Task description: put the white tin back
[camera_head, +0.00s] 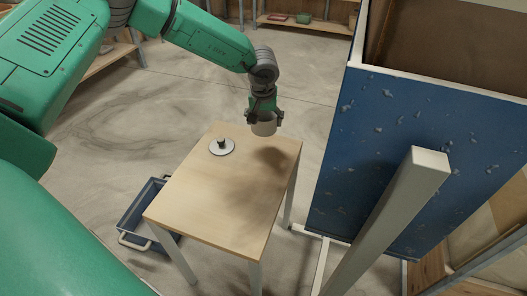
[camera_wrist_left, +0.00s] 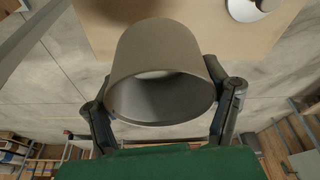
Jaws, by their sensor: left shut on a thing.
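My left gripper (camera_head: 264,117) is shut on the white tin (camera_head: 264,128) and holds it above the far right part of the wooden table (camera_head: 207,203). In the left wrist view the tin (camera_wrist_left: 165,48) looks grey-beige, and its open end with a hollow inside faces the camera. The gripper's two fingers (camera_wrist_left: 163,100) press on its sides. A white round lid-like disc with a dark knob (camera_head: 222,147) lies on the table, to the left of the tin; it shows partly at the top of the left wrist view (camera_wrist_left: 248,8). My right gripper is not in view.
A dark blue crate (camera_head: 140,222) is on the floor at the table's left. The table's front half is bare.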

